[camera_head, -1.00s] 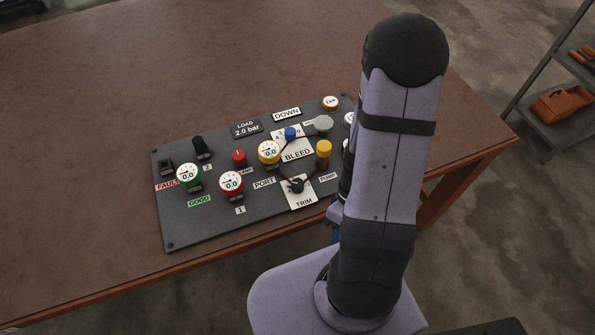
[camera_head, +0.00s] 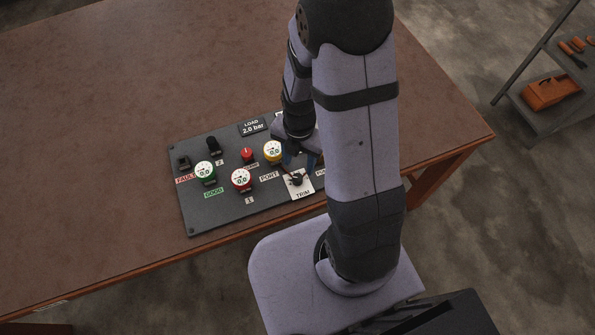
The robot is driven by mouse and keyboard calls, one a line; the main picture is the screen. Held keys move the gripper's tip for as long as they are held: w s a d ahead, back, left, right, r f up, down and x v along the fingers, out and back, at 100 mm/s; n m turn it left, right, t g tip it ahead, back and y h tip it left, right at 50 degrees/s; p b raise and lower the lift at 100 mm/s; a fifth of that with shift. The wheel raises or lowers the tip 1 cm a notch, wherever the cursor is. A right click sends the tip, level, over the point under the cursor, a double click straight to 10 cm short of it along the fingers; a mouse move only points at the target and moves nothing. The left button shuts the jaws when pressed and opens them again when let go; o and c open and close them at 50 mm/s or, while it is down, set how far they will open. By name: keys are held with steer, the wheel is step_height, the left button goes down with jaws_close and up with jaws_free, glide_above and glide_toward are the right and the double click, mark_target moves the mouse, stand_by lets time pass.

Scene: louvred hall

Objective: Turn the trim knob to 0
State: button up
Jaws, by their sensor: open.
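The trim knob (camera_head: 296,179) is a small dark knob on a white plate marked TRIM, near the front edge of the dark control panel (camera_head: 222,212). Its pointer and the dial numbers are too small to read. My gripper (camera_head: 301,165) is open, pointing down just above and behind the trim knob, with its blue fingers apart. I cannot tell whether the fingers touch the knob. My arm hides the right part of the panel, including the BLEED plate.
The brown table (camera_head: 110,130) is clear to the left. A shelf with an orange box (camera_head: 550,92) stands at right.

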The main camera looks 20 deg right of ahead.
mark_target(298, 177)
steer(key=shift+w+a+r+n, duration=0.1)
steer(key=shift+w+r+n, duration=0.1)
steer(key=shift+w+n, duration=0.15)
steer(key=shift+f, duration=0.1)
step_height(298, 177, down, 10)
steer(key=b, duration=1)
steer(key=shift+r+p, duration=0.2)
steer(key=shift+p, duration=0.15)
steer(key=shift+c, duration=0.4)
jaws_close()
